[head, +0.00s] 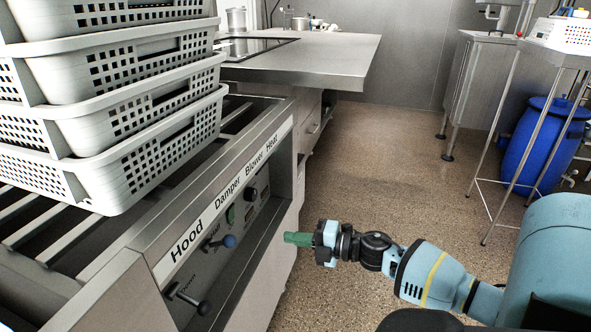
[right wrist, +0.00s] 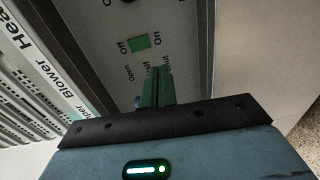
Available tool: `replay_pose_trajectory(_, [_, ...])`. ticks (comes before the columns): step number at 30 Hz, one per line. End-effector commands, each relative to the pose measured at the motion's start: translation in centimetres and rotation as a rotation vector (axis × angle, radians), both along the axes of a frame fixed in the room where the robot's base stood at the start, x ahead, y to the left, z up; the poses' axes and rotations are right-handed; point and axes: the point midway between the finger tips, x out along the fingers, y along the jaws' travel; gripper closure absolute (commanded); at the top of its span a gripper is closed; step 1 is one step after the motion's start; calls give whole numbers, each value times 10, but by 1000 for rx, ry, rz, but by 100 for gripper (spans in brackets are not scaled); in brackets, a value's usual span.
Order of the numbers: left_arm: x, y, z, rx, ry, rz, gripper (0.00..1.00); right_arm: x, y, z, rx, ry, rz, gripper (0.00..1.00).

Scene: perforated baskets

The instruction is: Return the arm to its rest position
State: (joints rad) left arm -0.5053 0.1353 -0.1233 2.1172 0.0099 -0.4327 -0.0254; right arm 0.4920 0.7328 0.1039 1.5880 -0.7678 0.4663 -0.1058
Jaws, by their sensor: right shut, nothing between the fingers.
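My right gripper (head: 290,238) has green fingers and shows in the head view in front of the control panel, to the right of its knobs. It is shut and empty. In the right wrist view the closed fingers (right wrist: 154,88) point toward the panel, just below a green switch (right wrist: 139,43) marked on and off. Whether the fingertips touch the panel cannot be told. My right arm (head: 430,272) reaches in from the right. My left gripper is not in view.
Stacked white perforated baskets (head: 130,150) stand on the slatted counter at left. The panel (head: 235,215) has knobs and labels Hood, Damper, Blower, Heat. A steel table (head: 300,60) lies behind. A blue barrel (head: 540,145) and thin-legged stand are at right. The floor between is clear.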

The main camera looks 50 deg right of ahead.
Motion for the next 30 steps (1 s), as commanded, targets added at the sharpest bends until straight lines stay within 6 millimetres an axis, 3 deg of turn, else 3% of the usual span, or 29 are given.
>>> replay_pose_trajectory(11, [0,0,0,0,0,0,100,0,0,-1,1,2,0,100])
replay_pose_trajectory(14, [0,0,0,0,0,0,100,-7,6,-11,32,21,-11,100])
replay_pose_trajectory(16, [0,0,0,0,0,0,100,-20,16,-28,88,58,-37,100])
replay_pose_trajectory(20, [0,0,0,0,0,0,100,-65,44,-78,262,183,-132,100])
replay_pose_trajectory(24, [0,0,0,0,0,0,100,-132,77,-131,472,363,-284,100])
replay_pose_trajectory(30, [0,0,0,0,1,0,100,-240,126,-186,737,649,-533,100])
